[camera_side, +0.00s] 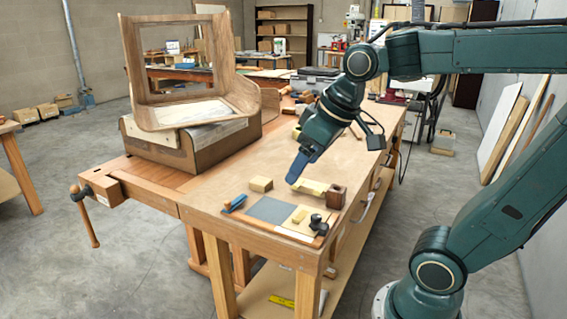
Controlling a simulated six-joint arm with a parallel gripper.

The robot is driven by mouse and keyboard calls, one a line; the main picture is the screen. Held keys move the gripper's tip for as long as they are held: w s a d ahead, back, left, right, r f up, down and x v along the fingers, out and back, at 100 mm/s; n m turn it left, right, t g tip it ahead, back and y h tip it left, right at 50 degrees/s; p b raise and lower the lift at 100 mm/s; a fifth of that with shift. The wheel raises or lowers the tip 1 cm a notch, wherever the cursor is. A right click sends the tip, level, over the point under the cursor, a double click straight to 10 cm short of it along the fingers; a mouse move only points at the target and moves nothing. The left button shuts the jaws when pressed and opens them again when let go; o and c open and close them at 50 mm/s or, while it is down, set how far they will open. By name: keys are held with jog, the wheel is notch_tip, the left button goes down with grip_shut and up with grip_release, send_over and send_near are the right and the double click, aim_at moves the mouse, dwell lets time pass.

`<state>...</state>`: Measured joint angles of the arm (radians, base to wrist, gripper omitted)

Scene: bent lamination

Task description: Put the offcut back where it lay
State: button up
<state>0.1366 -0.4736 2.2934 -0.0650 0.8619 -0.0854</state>
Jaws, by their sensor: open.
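My gripper (296,170), with blue fingers, points down over the front part of the workbench. The sensor side of the fingers is turned away, so the gap between them hardly shows. A small pale wood block (261,184) lies on the bench just left of the fingertips, apart from them. A flat pale wood strip (313,188) lies just right of the fingertips. Another small pale piece (299,215) lies on a light board near the front edge. I cannot tell which of these is the offcut. Nothing shows held in the gripper.
The workbench (205,205) carries a dark brown block (335,196), a grey square (271,210), a blue-handled tool (235,203) and a black knobbed tool (318,225). A bent wood frame (190,75) stands on a brown form (195,145) at the back left.

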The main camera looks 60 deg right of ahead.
jog(key=s+a+f, duration=0.2)
jog(key=s, duration=0.6)
jog(key=shift+a+f, duration=0.15)
jog(key=shift+f, duration=0.2)
jog(key=shift+w, duration=0.1)
dwell(0.7)
